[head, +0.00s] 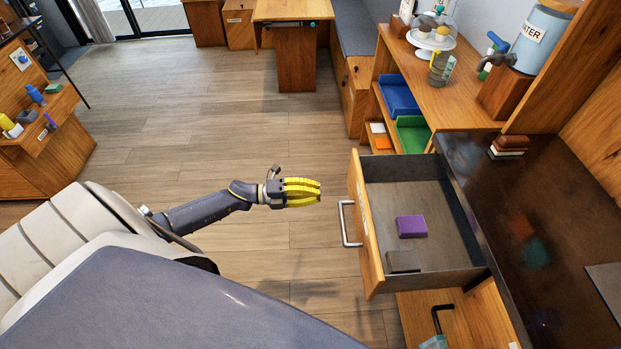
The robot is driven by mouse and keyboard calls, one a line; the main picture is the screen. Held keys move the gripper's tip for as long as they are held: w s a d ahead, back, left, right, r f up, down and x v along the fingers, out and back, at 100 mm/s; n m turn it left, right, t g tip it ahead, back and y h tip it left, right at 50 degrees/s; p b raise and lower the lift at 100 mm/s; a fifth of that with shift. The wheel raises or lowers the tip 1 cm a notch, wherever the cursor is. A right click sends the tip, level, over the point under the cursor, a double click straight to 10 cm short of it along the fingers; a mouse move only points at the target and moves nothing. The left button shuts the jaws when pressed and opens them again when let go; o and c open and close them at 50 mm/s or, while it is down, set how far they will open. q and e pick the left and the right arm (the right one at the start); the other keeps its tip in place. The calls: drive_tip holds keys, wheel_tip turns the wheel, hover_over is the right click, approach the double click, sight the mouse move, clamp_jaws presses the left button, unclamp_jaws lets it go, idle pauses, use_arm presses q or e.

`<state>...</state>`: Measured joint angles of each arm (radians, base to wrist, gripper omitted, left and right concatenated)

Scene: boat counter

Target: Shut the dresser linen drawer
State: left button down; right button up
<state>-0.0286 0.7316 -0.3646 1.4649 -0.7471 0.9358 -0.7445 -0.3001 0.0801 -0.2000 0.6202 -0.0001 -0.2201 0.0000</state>
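The open drawer (361,213) sticks out from the counter on the right. It has a wooden front, grey inner walls and a silver bar handle (344,224). A purple block (411,226) and a dark grey block (403,261) lie inside it. My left gripper (318,192) has yellow fingers, stretched out straight and pointing right. It is empty, in the air to the left of the drawer front, apart from the handle. My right gripper is not in view.
The dark countertop (530,230) runs beside the drawer. Behind it, shelves hold a blue tray (399,95) and a green tray (412,134). A water dispenser (537,42) and cake stand (431,38) are above. The wooden floor (190,110) left of the drawer is clear.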

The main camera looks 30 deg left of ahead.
sight(353, 190)
use_arm(q)
drive_tip(key=x, duration=1)
idle(0.3)
